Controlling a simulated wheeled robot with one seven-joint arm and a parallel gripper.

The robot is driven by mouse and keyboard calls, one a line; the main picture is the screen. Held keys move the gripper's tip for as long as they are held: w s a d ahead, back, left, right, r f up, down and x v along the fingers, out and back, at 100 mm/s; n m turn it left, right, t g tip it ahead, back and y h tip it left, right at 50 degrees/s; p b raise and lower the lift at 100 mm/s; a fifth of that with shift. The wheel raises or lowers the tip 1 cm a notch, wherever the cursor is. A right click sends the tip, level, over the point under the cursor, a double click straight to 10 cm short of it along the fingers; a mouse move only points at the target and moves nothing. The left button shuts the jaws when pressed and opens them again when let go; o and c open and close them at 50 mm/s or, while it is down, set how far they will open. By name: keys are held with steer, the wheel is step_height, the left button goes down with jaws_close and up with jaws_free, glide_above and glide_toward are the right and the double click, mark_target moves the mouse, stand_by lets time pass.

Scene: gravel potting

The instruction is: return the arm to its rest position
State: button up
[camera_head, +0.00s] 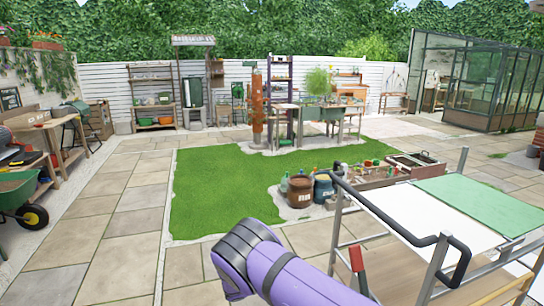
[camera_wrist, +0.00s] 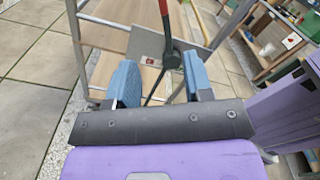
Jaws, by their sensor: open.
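My gripper (camera_wrist: 160,88) shows in the wrist view with its two blue fingers spread apart. A tool with a red handle (camera_wrist: 164,8) and dark lower parts stands beyond the fingers, against a metal-framed cart. I cannot tell how close it is to them. In the head view my purple arm (camera_head: 285,275) reaches in at the bottom middle, and the gripper itself is not visible there. The red handle also shows beside the cart in the head view (camera_head: 357,259).
The cart (camera_head: 395,228) with a black push handle and a white and green top stands close at the right. Pots and a planter (camera_head: 375,175) sit behind it. A green wheelbarrow (camera_head: 18,195) is at the far left. Paving and lawn (camera_head: 220,190) ahead are clear.

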steer(key=d+r+m+g+y, duration=0.25)
steer(key=d+r+m, duration=0.2)
steer(key=r, duration=0.55)
steer(key=d+r+m+g+y, duration=0.2)
steer(key=d+r+m+g, duration=0.25)
steer(key=r, duration=0.55)
steer(key=s+d+r+m+y, duration=0.3)
steer(key=s+d+r, duration=0.15)
steer(key=r, duration=0.45)
steer(key=s+d+r+m+y, duration=0.3)
steer(key=s+d+r, duration=0.15)
steer(key=r, duration=0.35)
steer(key=s+d+r+m+t+y, duration=0.1)
steer(key=s+d+r+m+y, duration=0.15)
steer(key=s+r, duration=0.35)
steer(key=s+d+r+m+t+y, duration=0.2)
steer(key=s+d+r+m, duration=0.25)
steer(key=s, duration=0.45)
steer(key=s+r+m+t+y, duration=0.1)
steer(key=s+m, duration=0.4)
steer(key=s, duration=1)
steer(key=shift+d+r+m+t+y, duration=0.15)
steer(key=shift+r+m+t+y, duration=0.25)
steer(key=shift+t, duration=1)
steer(key=shift+f, duration=0.15)
